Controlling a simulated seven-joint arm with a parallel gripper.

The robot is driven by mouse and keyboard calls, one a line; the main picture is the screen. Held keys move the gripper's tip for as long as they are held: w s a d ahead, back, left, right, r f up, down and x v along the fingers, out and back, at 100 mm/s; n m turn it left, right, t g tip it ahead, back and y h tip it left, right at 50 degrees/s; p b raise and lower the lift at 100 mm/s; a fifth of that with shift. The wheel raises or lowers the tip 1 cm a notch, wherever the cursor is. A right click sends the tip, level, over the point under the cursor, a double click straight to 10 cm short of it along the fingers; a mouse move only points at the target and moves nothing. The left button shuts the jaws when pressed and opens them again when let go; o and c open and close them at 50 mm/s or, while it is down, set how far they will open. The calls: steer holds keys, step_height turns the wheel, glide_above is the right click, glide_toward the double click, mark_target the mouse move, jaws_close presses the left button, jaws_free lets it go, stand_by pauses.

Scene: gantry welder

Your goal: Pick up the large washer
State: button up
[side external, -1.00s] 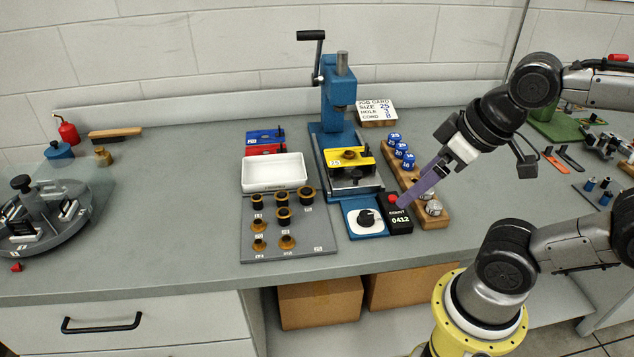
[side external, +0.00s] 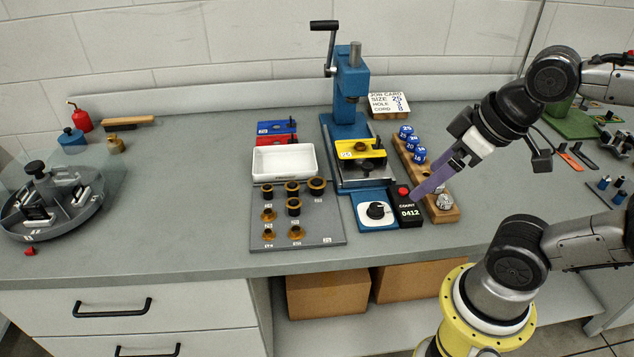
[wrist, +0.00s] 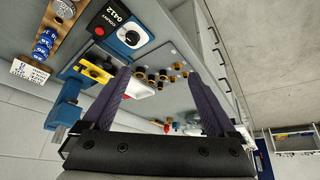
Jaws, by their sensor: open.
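No loose flat washer can be made out for certain. A grey board (side external: 326,228) holds several brass-and-black ring-shaped pieces in rows. The biggest of them, a dark-rimmed ring (side external: 317,185), sits at the board's top right. The pieces also show small in the wrist view, where single sizes are hard to tell. My gripper (side external: 414,197) has purple fingers and hangs right of the board, in front of or above the counter box in the side view. In the wrist view my gripper (wrist: 160,73) is open, its fingers wide apart with nothing held between them.
A blue press (side external: 347,100) with a yellow plate (side external: 361,149) stands behind the board. A white tray (side external: 284,161) is behind the pieces. The counter box (side external: 410,212), a dial unit (side external: 376,212) and a wooden rack (side external: 446,214) are near my gripper. The left bench middle is clear.

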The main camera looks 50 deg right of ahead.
steer(key=w+r+n, duration=0.6)
steer(key=r+n, duration=0.1)
steer(key=n, duration=0.1)
steer(key=n+g, duration=0.6)
glide_above(314, 182)
steer(key=f, duration=1.8)
steer(key=shift+s+f, duration=0.1)
steer(key=shift+s, duration=0.2)
steer(key=shift+w+f, duration=0.2)
steer(key=shift+f, duration=1.35)
steer(key=shift+w+f, duration=0.15)
steer(key=shift+f, duration=1.4)
steer(key=shift+f, duration=0.25)
